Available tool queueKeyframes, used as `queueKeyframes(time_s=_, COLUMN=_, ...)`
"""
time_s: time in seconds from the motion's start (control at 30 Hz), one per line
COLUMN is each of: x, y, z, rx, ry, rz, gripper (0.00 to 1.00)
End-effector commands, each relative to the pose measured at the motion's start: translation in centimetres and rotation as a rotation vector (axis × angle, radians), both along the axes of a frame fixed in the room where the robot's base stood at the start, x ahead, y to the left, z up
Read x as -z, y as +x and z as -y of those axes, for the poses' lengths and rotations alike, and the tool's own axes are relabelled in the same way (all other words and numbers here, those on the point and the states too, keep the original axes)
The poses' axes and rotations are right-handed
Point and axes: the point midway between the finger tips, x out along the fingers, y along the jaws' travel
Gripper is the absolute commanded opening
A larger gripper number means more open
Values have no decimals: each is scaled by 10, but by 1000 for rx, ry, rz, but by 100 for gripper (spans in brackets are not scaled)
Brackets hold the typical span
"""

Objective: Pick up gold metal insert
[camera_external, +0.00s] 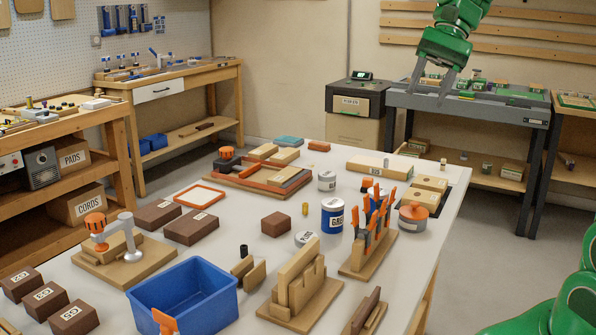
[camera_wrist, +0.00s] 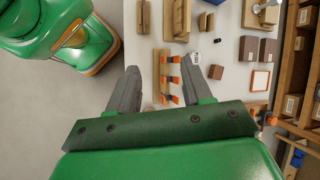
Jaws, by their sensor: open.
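The gold metal insert (camera_external: 305,209) is a small upright gold cylinder on the white tabletop. It stands in the middle of the table, between a brown block and the blue-labelled can. I cannot make it out in the wrist view. My gripper (camera_external: 431,88) is open and empty, high above the far right side of the table and well away from the insert. In the wrist view its two grey fingers (camera_wrist: 164,76) are spread wide over the table, and they hide part of it.
Close to the insert are a brown block (camera_external: 276,224), a blue-labelled can (camera_external: 332,216) and a rack of orange-handled tools (camera_external: 370,228). A blue bin (camera_external: 186,299) and a wooden slotted stand (camera_external: 300,290) are nearer the front. A grey bench (camera_external: 470,104) stands behind.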

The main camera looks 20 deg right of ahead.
Motion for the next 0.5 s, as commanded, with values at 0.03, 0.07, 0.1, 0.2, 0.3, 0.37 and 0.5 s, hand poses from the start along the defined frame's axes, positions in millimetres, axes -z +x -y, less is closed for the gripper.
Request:
queueKeyframes(time_s=0.03, x=0, y=12, z=-5, rx=24, ry=18, rz=-17, gripper=50)
queueKeyframes(time_s=0.07, x=0, y=19, z=-8, rx=39, ry=29, rz=-28, gripper=50)
queueKeyframes(time_s=0.1, x=0, y=28, z=-11, rx=61, ry=43, rz=-42, gripper=50)
queueKeyframes(time_s=0.2, x=-3, y=51, z=-20, rx=114, ry=82, rz=-73, gripper=50)
queueKeyframes(time_s=0.3, x=-2, y=73, z=-28, rx=165, ry=118, rz=-114, gripper=50)
queueKeyframes(time_s=0.37, x=-4, y=87, z=-32, rx=196, ry=140, rz=-133, gripper=50)
queueKeyframes(time_s=0.5, x=-2, y=118, z=-41, rx=267, ry=188, rz=-191, gripper=50)
